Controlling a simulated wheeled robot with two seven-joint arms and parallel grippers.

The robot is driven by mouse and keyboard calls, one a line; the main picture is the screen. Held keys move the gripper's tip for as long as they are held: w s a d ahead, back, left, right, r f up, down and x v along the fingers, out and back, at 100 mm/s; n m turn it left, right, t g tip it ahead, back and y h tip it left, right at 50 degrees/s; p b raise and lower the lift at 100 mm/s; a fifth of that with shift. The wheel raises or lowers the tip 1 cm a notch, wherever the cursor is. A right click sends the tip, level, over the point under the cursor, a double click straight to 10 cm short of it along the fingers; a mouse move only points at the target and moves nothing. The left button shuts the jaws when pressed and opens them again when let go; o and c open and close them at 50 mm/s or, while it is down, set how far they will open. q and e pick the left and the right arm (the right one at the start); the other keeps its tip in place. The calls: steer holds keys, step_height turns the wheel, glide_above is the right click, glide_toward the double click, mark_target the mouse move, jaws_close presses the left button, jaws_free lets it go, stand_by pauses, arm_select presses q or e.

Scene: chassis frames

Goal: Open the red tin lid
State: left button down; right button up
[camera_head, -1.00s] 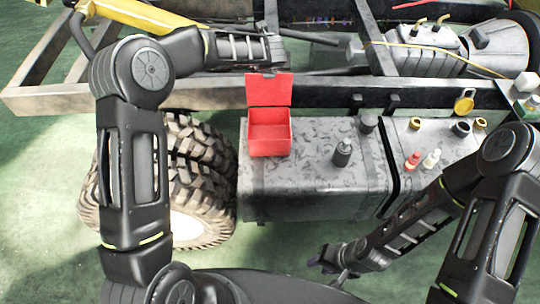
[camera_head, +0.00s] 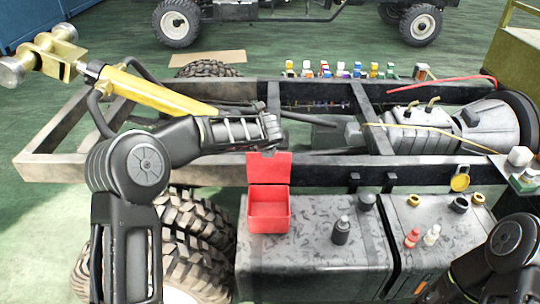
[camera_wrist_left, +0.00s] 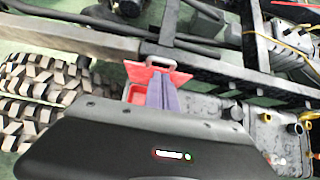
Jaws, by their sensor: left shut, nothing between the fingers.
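The red tin (camera_head: 268,222) stands on the grey metal tank at the chassis side. Its red lid (camera_head: 268,168) is open, standing up at the tin's back edge, and the tin's inside shows. My left gripper (camera_head: 270,144) is just behind and above the lid's top edge. In the left wrist view its shut fingers (camera_wrist_left: 162,92) appear in front of the red lid (camera_wrist_left: 140,72), with nothing between them. I cannot tell whether they touch the lid. The tin (camera_wrist_left: 138,96) is partly hidden there by the gripper. My right gripper is out of view.
A red bottle (camera_head: 411,238) and a white bottle (camera_head: 432,235) stand further right. A chassis rail (camera_head: 330,176) runs behind the tin; a large tyre (camera_head: 200,255) is at left.

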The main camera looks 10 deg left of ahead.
arm_select(q)
step_height(320, 180, up, 6)
steer(key=shift+w, duration=0.15)
steer(key=shift+r, duration=0.1)
